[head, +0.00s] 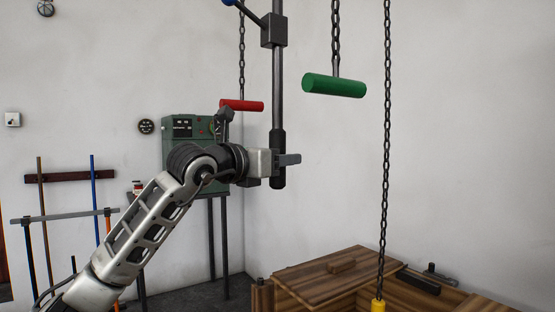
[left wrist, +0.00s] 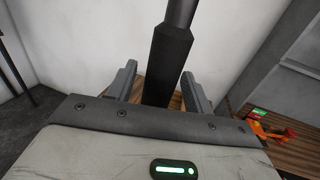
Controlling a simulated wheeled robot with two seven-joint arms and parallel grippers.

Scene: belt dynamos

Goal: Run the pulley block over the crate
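The wooden crate (head: 335,274) stands at the lower right of the head view, cut off by the bottom edge. A long chain (head: 386,130) hangs in front of it, with a yellow piece (head: 378,305) at its lower end; I cannot tell whether this belongs to the pulley block. A vertical metal rod (head: 278,85) ends in a black grip (head: 279,140). My left gripper (head: 289,160) is at this grip. In the left wrist view the grip (left wrist: 168,62) stands between the open fingers (left wrist: 160,85), with gaps showing at both sides. My right gripper is out of view.
A green handle (head: 334,86) and a red handle (head: 242,105) hang on chains. A green machine cabinet (head: 181,128) stands behind my left arm. A rack with rods (head: 65,216) is at the left. A dark block (head: 418,283) lies beside the crate lid.

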